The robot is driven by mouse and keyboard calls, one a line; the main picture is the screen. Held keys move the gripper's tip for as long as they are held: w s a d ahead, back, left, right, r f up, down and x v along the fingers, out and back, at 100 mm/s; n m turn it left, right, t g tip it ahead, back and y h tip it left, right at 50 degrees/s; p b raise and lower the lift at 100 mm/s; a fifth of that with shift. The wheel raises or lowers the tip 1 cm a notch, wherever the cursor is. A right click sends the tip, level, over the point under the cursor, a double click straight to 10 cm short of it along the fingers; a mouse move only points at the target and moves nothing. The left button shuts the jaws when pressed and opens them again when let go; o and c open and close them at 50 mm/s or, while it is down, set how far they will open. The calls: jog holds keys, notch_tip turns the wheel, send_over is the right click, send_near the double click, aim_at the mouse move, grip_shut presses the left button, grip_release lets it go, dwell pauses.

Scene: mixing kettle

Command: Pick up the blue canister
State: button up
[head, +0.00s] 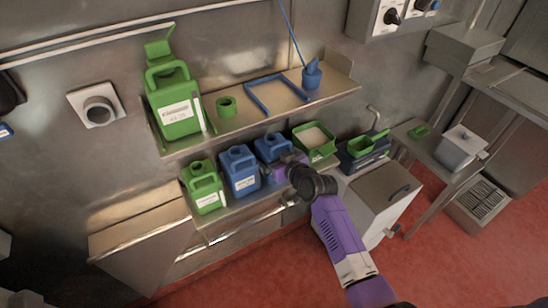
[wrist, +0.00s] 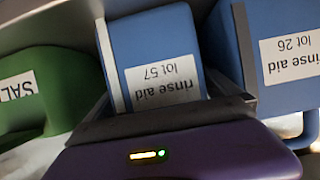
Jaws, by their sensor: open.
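Two blue canisters stand side by side on the lower shelf. The left one (head: 239,170) shows a white label and a handle on top in the head view. The right one (head: 270,146) is partly hidden by my gripper (head: 285,167), which is at its front. In the wrist view, a blue canister labelled "rinse aid lot 57" (wrist: 158,50) sits between the two open fingers of my gripper (wrist: 172,35). A second blue canister labelled "rinse aid lot 26" (wrist: 285,45) is just outside the right finger. The labels appear upside down there. Contact with the fingers cannot be told.
A green canister (head: 203,190) stands left of the blue ones; a green bin (head: 316,144) stands to their right. The upper shelf (head: 240,123) is close overhead. It holds a larger green canister (head: 172,105) and a blue frame (head: 278,95).

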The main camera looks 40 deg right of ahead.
jog(key=c, duration=1.6)
jog(key=shift+w+r, duration=0.1)
jog(key=shift+r, duration=0.1)
jog(key=c, duration=0.3)
jog(key=shift+r, duration=0.1)
